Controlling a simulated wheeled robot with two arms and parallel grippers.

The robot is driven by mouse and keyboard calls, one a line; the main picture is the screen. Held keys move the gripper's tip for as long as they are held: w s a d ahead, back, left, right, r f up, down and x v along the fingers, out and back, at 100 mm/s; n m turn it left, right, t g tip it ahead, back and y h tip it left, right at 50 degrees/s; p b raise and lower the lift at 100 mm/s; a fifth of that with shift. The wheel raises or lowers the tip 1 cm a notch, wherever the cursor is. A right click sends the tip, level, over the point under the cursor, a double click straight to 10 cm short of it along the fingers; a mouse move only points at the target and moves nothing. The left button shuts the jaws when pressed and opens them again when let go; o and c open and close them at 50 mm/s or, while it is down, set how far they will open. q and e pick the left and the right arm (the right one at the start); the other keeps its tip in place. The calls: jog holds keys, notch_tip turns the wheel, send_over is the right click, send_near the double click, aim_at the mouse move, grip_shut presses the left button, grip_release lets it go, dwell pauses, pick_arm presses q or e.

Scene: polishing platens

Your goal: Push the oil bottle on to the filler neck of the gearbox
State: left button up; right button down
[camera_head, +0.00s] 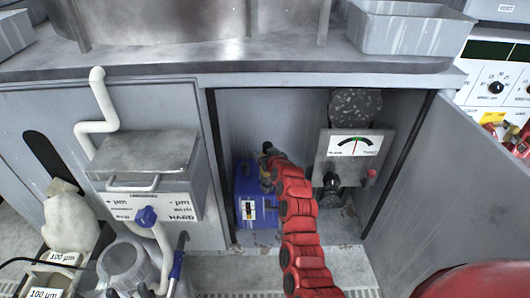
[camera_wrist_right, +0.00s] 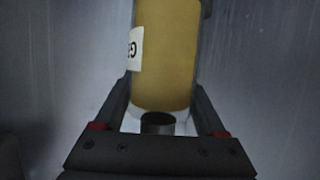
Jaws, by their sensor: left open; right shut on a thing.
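The oil bottle (camera_wrist_right: 165,60) is amber with a white label in the right wrist view. My right gripper (camera_wrist_right: 160,112) is shut on it, one dark finger along each side. A short dark cylinder (camera_wrist_right: 158,123) shows at the bottle's near end; I cannot tell whether it is the bottle's neck or the filler neck. In the head view the blue gearbox (camera_head: 247,205) stands on the left of the open cabinet.
The cabinet's open door (camera_head: 455,170) is on the right. A gauge panel (camera_head: 352,155) stands right of the gearbox. A grey unit with a blue knob (camera_head: 146,215) and a white pipe (camera_head: 103,105) are on the left. A counter edge (camera_head: 280,80) runs above the opening.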

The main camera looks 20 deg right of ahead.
jog(key=shift+f+b, duration=0.65)
jog(key=shift+f, duration=0.8)
grip_release()
jog(key=p+v, duration=0.3)
jog(key=v, duration=1.4)
jog(key=shift+s+p, duration=0.25)
jog(key=shift+p, duration=0.15)
